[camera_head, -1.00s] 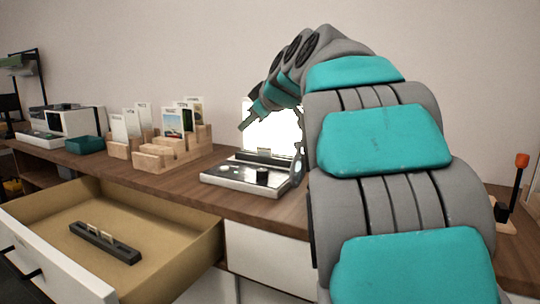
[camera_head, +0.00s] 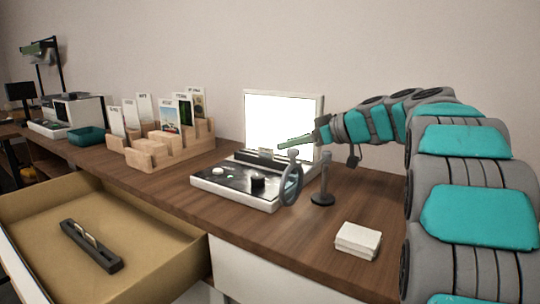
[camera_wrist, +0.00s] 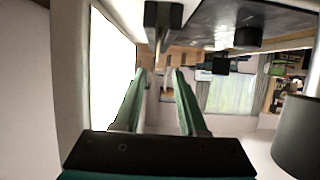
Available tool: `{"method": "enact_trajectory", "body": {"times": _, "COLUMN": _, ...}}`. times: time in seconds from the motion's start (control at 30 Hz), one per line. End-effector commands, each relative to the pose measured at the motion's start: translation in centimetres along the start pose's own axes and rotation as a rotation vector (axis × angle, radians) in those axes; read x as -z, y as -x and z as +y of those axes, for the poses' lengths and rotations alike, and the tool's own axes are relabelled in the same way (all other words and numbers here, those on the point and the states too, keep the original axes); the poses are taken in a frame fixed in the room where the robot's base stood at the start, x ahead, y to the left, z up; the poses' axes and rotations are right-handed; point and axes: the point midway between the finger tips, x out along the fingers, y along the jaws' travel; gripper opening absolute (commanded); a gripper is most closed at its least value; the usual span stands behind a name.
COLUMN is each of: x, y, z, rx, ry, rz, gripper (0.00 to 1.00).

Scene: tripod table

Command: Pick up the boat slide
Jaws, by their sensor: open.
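My gripper (camera_head: 293,142) is open, with green fingers, in front of the lit white screen of a viewer (camera_head: 236,181). In the wrist view the fingers (camera_wrist: 160,76) stand apart with nothing seen between them. Small pale slides (camera_head: 84,236) stand in a dark slotted holder (camera_head: 104,258) in the open drawer, well away from my gripper. Their pictures are too small to tell, so I cannot tell which is the boat slide. Picture cards (camera_head: 169,116) stand in a wooden rack (camera_head: 150,154) left of the viewer.
The open drawer (camera_head: 157,241) juts out at the lower left. A ring-shaped magnifier (camera_head: 292,180) stands close below my gripper, beside a dark post (camera_head: 323,190). A white stack (camera_head: 358,240) lies near the table's front edge. A teal tray (camera_head: 86,136) is at the far left.

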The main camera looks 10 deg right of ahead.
Motion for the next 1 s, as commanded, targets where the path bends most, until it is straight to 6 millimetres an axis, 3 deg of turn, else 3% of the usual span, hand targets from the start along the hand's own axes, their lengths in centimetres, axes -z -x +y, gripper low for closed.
{"method": "enact_trajectory", "body": {"times": 0.43, "x": -0.1, "y": -5.1, "z": 0.3, "rx": -0.001, "ry": 0.003, "rz": -0.003, "gripper": 0.41}}
{"method": "enact_trajectory", "body": {"times": 0.77, "x": -0.2, "y": -5.8, "z": 0.4, "rx": -0.002, "ry": 0.002, "rz": -0.001, "gripper": 0.41}}
{"method": "enact_trajectory", "body": {"times": 1.0, "x": -0.2, "y": -5.8, "z": 0.4, "rx": -0.002, "ry": 0.002, "rz": -0.002, "gripper": 0.14}}
